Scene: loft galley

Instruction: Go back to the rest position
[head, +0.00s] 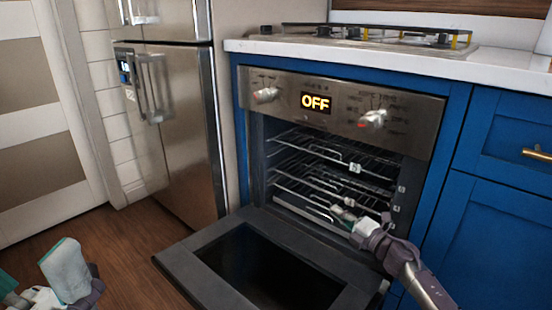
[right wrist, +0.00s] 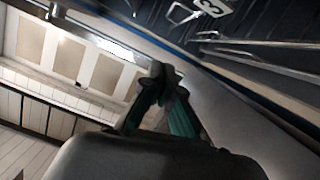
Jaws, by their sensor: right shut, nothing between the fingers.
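My right gripper (head: 341,212) is at the mouth of the open oven (head: 345,98), in front of the lower rack and above the lowered door. In the right wrist view its fingers (right wrist: 160,72) are closed together with nothing between them. The oven racks also show in the right wrist view (right wrist: 262,60), near the fingers. Part of my left arm (head: 66,270) shows at the lower left of the head view, over the floor.
The oven door (head: 205,280) lies lowered, sticking out over the wood floor (head: 120,240). A steel fridge (head: 180,120) stands to the left. Blue cabinets (head: 495,220) flank the oven on the right. A white counter (head: 400,57) with a gas hob (head: 360,35) is above. Floor at the left is clear.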

